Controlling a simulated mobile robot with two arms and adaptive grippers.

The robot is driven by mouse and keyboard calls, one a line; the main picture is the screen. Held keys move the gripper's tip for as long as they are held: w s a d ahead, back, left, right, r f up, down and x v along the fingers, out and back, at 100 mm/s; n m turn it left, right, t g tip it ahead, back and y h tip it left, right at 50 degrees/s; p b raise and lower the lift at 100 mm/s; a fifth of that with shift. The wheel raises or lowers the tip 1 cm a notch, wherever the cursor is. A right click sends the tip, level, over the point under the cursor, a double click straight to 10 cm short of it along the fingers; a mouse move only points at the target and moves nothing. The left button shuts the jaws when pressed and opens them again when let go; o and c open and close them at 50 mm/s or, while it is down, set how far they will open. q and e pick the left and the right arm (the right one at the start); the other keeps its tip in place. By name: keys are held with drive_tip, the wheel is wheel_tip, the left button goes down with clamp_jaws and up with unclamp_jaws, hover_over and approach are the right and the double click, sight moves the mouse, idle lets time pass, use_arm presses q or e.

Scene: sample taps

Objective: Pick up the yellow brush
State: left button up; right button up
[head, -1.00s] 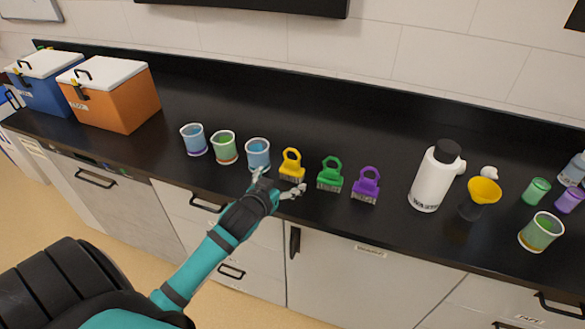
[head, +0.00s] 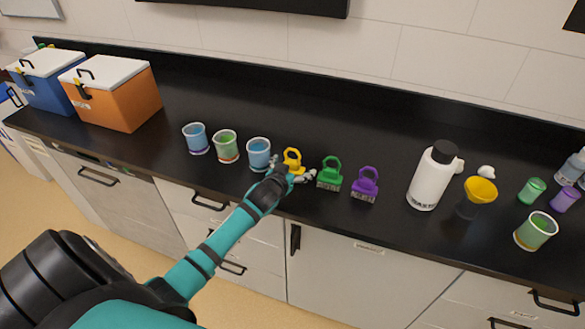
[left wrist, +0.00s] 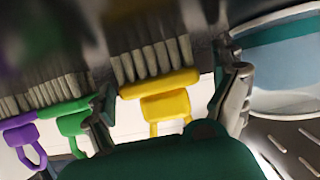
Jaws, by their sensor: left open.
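The yellow brush (head: 293,160) stands on the black counter, its looped handle up and its bristles down. It also shows in the left wrist view (left wrist: 165,106), between the two fingers. My left gripper (head: 291,171) is open around the brush, one finger on each side. In the left wrist view the left gripper (left wrist: 168,103) shows a gap between the right finger and the brush; the left finger lies between the yellow and green brushes. The lower part of the brush is partly hidden by the gripper in the head view. My right gripper is not in view.
A green brush (head: 330,174) and a purple brush (head: 365,184) stand to the right. A blue beaker (head: 258,154) is close on the left, with a green beaker (head: 226,146) beyond it. A white bottle (head: 432,176) stands farther right. The counter behind is clear.

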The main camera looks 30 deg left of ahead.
sight(293, 160)
use_arm(q)
drive_tip(key=c, duration=1.2)
drive_tip(key=shift+c, duration=0.2)
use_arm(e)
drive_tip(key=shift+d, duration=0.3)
use_arm(q)
drive_tip(key=shift+r, duration=0.1)
drive_tip(key=shift+r, duration=0.5)
wheel_tip(293, 160, up, 2)
drive_tip(key=shift+r+b, duration=0.15)
drive_tip(key=shift+b, duration=0.4)
drive_tip(key=s+d+b, duration=0.1)
drive_tip(key=s+d, duration=0.2)
drive_tip(key=s+d+r+b, duration=0.1)
drive_tip(key=s+d, duration=0.2)
drive_tip(key=s, duration=0.1)
drive_tip(key=s+d+b, duration=0.1)
drive_tip(key=s+d, duration=0.2)
drive_tip(key=d, duration=0.1)
drive_tip(key=shift+s+r, duration=0.15)
drive_tip(key=shift+s, duration=0.25)
drive_tip(key=s+d+r+m+h, duration=0.2)
drive_tip(key=s+d+r, duration=0.3)
drive_tip(key=d+r, duration=0.3)
drive_tip(key=shift+s+d+r+h, duration=0.2)
drive_tip(key=shift+d+r+h, duration=0.1)
drive_tip(key=shift+d+h, duration=0.1)
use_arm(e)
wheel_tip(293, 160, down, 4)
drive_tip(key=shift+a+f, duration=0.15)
